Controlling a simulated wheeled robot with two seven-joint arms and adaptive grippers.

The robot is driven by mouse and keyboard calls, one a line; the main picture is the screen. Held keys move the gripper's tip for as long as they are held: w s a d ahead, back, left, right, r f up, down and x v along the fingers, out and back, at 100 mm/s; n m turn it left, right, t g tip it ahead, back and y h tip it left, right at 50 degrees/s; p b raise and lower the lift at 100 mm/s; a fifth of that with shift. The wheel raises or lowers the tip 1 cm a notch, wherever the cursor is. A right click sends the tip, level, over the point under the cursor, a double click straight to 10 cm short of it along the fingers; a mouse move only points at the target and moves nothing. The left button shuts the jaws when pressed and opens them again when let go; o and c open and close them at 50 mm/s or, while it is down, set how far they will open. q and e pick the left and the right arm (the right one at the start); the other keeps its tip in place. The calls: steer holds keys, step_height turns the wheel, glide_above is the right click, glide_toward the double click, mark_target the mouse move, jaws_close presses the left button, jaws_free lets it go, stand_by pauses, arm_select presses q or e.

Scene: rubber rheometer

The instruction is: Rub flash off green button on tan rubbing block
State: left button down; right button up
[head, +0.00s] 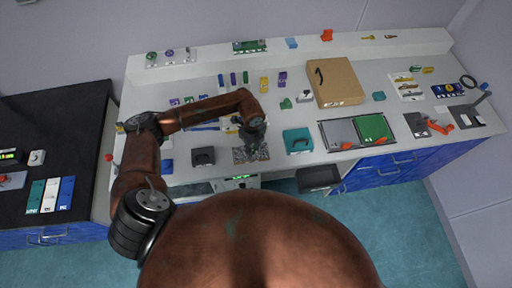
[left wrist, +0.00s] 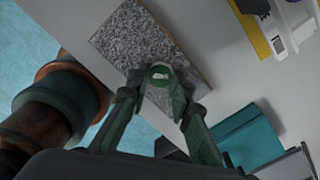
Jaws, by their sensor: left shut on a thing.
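The rubbing block (head: 239,157) lies near the front edge of the bench in the head view. In the left wrist view the block (left wrist: 150,40) has a speckled grey top and a thin tan side. My left gripper (head: 254,152) points down over the block and hides part of it. In the left wrist view my left gripper (left wrist: 160,82) is shut on a small green button (left wrist: 160,72) with a pale mark on top. The button is at the block's near end; I cannot tell whether it touches the surface. My right gripper is not in view.
A teal box (head: 298,140) stands right of the block, and a dark grey box (head: 203,157) stands to its left. A tray with grey and green panels (head: 372,129) is further right. A cardboard box (head: 336,83) is behind. The bench's front edge is close to the block.

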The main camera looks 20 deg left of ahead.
mark_target(238, 154)
arm_select(q)
steer(key=shift+s+a+f+p, duration=0.1)
steer(key=shift+s+a+p, duration=0.15)
steer(key=shift+s+a, duration=0.5)
steer(key=shift+s+a+r+p, duration=0.15)
steer(key=shift+s+a, duration=0.25)
steer(key=shift+a, duration=0.7)
steer(key=shift+s+a+f+p, duration=0.15)
steer(key=shift+s+a+p, duration=0.15)
steer(key=shift+s+a, duration=0.45)
steer(key=shift+w+d+b, duration=0.15)
steer(key=shift+w+d, duration=0.45)
steer(key=shift+d, duration=0.2)
steer(key=shift+w+d+b, duration=0.15)
steer(key=shift+w+d, duration=0.45)
steer(key=shift+d, duration=0.15)
